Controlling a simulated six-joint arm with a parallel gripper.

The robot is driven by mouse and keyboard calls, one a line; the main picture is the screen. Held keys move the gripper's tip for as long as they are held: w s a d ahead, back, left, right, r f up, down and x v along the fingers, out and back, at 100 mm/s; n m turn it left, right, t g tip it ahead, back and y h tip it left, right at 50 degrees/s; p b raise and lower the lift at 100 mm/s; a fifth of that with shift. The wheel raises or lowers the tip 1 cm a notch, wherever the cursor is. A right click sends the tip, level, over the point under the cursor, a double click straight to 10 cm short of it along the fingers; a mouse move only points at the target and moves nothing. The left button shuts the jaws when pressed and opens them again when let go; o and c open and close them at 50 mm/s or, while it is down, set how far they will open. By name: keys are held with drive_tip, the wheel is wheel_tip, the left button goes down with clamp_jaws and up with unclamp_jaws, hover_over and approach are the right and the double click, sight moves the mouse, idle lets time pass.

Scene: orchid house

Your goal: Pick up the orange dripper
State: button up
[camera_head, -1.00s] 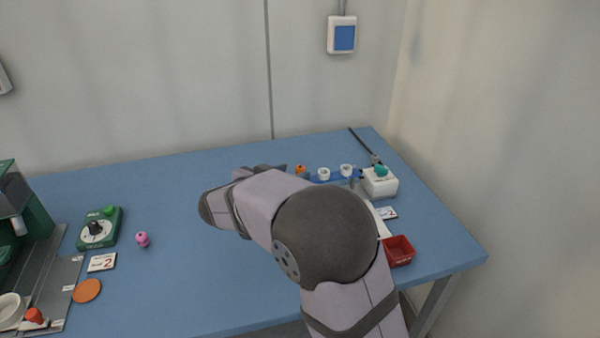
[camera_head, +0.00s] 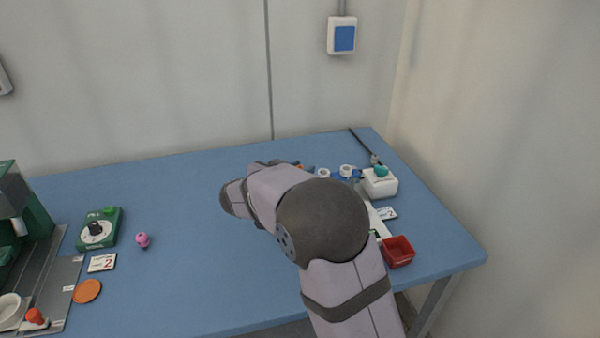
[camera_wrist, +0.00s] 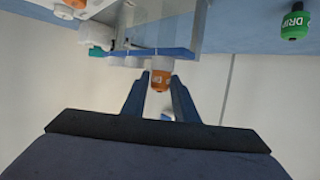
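The orange dripper (camera_wrist: 160,78) hangs in the wrist view, which looks upside down, at the edge of a blue rack (camera_wrist: 187,52). It has an orange body with a pale label band. My gripper (camera_wrist: 160,82) is open, with one finger on each side of the dripper near the fingertips. I cannot tell whether either finger touches it. In the head view only a small orange bit (camera_head: 300,167) shows past my wrist, and my arm hides the fingers.
White cups (camera_head: 346,170) stand along the rack. A white box with a teal knob (camera_head: 380,184) and a red tray (camera_head: 397,252) are to the right. A pink item (camera_head: 143,240) is at left; the table's middle left is clear.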

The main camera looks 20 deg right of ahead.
sight(300, 167)
clamp_jaws()
wheel_tip(300, 167, up, 10)
drive_tip(key=shift+p, duration=0.9)
